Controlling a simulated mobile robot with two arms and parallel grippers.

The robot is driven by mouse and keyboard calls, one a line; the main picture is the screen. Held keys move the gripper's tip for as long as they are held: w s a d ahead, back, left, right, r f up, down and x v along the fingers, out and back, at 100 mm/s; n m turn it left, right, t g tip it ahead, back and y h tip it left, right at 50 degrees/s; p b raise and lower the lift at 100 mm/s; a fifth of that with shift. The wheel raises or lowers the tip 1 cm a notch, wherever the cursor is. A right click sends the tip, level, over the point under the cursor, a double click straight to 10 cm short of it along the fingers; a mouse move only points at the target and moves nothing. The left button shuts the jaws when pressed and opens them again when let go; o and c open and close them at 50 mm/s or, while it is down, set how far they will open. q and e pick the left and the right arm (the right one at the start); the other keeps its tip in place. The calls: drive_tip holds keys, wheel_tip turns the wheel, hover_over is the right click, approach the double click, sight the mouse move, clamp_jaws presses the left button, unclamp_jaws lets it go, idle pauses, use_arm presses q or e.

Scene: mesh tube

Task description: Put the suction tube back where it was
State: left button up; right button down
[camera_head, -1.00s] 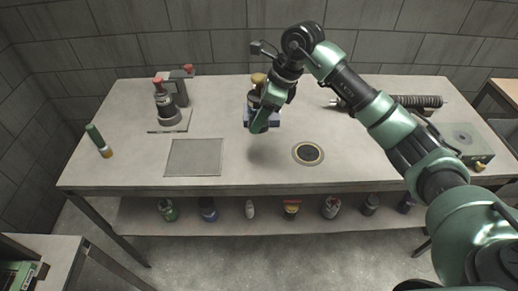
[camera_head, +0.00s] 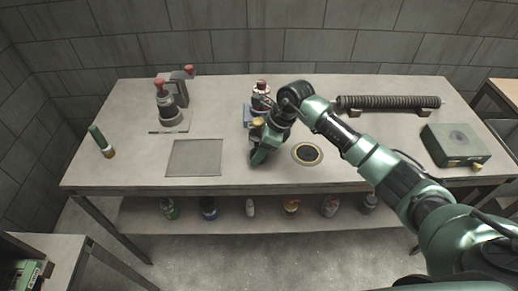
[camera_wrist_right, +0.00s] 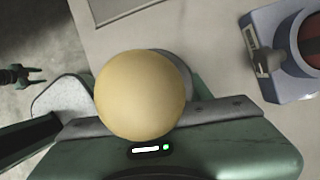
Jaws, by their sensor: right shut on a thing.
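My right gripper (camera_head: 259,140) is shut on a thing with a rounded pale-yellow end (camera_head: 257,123). This is low over the table, between the square grey plate and the round black disc. In the right wrist view the yellow end (camera_wrist_right: 140,95) fills the middle, and its lower part is hidden by the gripper. I cannot tell for sure that this is the suction tube, or whether it touches the table. My left gripper is not in the head view.
A blue-grey holder (camera_head: 247,116) with a red-capped bottle (camera_head: 261,95) stands just behind my right gripper. The grey plate (camera_head: 194,158) and black disc (camera_head: 307,154) lie nearby. A ribbed black tube (camera_head: 388,102) and green box (camera_head: 455,145) are at the right.

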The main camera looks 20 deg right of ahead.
drive_tip(key=shift+f, duration=0.15)
drive_tip(key=c, duration=0.6)
unclamp_jaws()
drive_tip(key=shift+c, duration=0.2)
drive_tip(key=shift+r, duration=0.35)
drive_tip(key=b+v, duration=0.1)
drive_tip(key=v, duration=1)
drive_tip(key=shift+s+d+r, duration=0.15)
drive_tip(key=shift+d+r, duration=0.05)
drive_tip(key=shift+r, duration=0.1)
